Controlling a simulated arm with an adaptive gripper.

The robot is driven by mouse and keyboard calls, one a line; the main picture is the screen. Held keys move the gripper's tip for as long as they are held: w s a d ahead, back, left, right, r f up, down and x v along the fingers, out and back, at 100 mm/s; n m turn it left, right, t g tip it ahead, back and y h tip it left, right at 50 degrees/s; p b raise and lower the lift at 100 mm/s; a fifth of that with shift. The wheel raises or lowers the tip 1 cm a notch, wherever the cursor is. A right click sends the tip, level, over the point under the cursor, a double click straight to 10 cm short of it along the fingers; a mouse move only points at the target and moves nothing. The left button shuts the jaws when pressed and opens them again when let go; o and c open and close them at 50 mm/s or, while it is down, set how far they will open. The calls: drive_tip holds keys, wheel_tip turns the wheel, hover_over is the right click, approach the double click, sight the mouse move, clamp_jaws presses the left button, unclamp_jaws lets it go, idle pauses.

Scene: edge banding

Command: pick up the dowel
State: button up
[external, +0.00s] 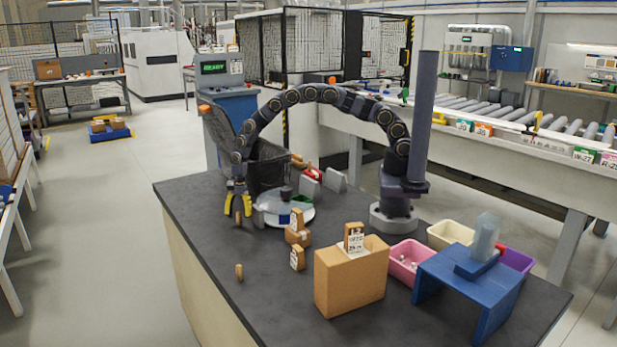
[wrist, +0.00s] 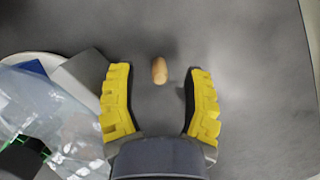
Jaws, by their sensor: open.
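My gripper (external: 238,208) points down over the left part of the dark table, with its yellow fingers spread open. A small tan wooden dowel (external: 238,218) is just below the fingertips in the external view. In the wrist view, the dowel (wrist: 160,70) shows in the gap between the open fingers (wrist: 158,85), near their tips and apart from both. Nothing is in the gripper's grasp. A second small tan piece (external: 239,272) of similar look stands nearer the table's front left edge.
A round pale tray (external: 300,217) with a clear bag (wrist: 55,110) lies close beside the gripper. Small tagged wooden blocks (external: 297,258), a cardboard box (external: 335,290), a pink bin (external: 408,258) and a blue stand (external: 440,278) are to the right.

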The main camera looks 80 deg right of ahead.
drive_tip(key=x, duration=0.2)
drive_tip(key=shift+a+f, duration=0.15)
drive_tip(key=shift+f, duration=0.25)
drive_tip(key=c, duration=0.8)
drive_tip(key=shift+r, duration=0.15)
drive_tip(key=shift+r, duration=0.25)
drive_tip(key=r, duration=0.3)
drive_tip(key=shift+s+r, duration=0.2)
drive_tip(key=shift+s, duration=0.1)
drive_tip(key=s+d+r, duration=0.1)
drive_tip(key=s+r, duration=0.2)
drive_tip(key=s, duration=0.1)
drive_tip(key=s+d+r, duration=0.1)
drive_tip(key=s+r, duration=0.2)
drive_tip(key=s, duration=0.1)
drive_tip(key=s+d+r, duration=0.1)
drive_tip(key=s+r, duration=0.1)
drive_tip(key=s, duration=0.3)
drive_tip(key=shift+s+r, duration=0.1)
drive_tip(key=shift+r, duration=0.3)
